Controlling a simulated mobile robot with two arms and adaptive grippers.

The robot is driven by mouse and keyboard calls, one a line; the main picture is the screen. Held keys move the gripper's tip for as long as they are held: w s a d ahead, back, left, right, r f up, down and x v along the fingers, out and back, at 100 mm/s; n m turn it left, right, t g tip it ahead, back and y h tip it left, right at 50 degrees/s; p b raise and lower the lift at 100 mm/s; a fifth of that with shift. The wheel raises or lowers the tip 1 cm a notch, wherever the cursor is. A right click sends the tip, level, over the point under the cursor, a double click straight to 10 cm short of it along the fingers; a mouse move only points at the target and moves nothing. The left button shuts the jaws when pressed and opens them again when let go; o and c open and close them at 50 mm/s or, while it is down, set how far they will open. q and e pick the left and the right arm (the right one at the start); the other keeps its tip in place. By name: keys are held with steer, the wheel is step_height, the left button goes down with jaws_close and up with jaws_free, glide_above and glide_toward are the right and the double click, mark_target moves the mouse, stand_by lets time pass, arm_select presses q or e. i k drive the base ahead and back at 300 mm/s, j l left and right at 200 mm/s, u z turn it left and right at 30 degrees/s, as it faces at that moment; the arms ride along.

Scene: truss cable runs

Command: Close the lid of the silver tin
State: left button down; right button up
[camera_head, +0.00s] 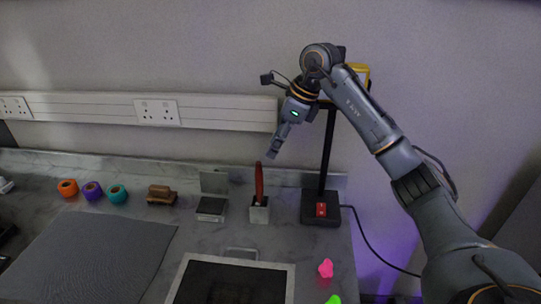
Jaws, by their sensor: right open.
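The silver tin (211,215) stands on the worktop near the back, left of centre. Its lid (214,182) is open and stands roughly upright at the tin's rear edge. The inside of the tin looks dark. My right gripper (273,154) hangs in the air, pointing down, to the right of the tin and higher in the picture. It is open, and I see nothing in it. It is apart from the lid. My left gripper is not in view.
A red-handled tool (259,180) stands in a small holder (259,214) right of the tin. A black lamp stand (327,160) rises further right. A brown brush-like block (161,194) and coloured rolls (92,190) lie left. A grey mat (90,255) and dark framed panel (230,285) lie in front.

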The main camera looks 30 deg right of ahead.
mark_target(215, 181)
steer(key=i+j, duration=0.2)
steer(key=j, duration=0.2)
steer(key=i+j, duration=0.2)
steer(key=j, duration=0.15)
steer(key=i+j+u, duration=0.1)
steer(key=j, duration=0.3)
steer(key=i, duration=0.1)
